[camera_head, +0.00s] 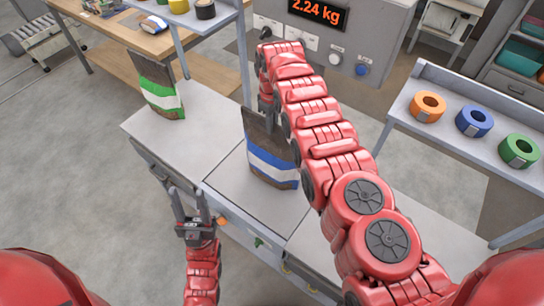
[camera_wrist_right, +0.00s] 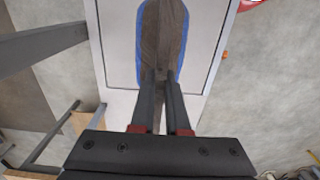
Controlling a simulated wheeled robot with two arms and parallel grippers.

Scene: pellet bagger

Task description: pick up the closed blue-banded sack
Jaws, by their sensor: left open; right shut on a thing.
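The blue-banded sack (camera_head: 270,152) stands upright on the grey bench, brown with a white and blue band, its right edge partly hidden by my right arm. In the right wrist view I look down on the sack (camera_wrist_right: 162,35), and its top edge lies between the two fingertips. My right gripper (camera_wrist_right: 160,78) is shut on the sack's top; in the head view it is largely hidden behind my arm and the sack. My left gripper (camera_head: 190,205) is open and empty, in front of the bench, apart from the sack.
A green-banded sack (camera_head: 160,90) stands on the bench's left part. A grey machine with a display reading 2.24 kg (camera_head: 318,10) is behind. A side shelf at right holds orange, blue and green tape rolls (camera_head: 474,121). A post (camera_head: 182,50) rises behind the bench.

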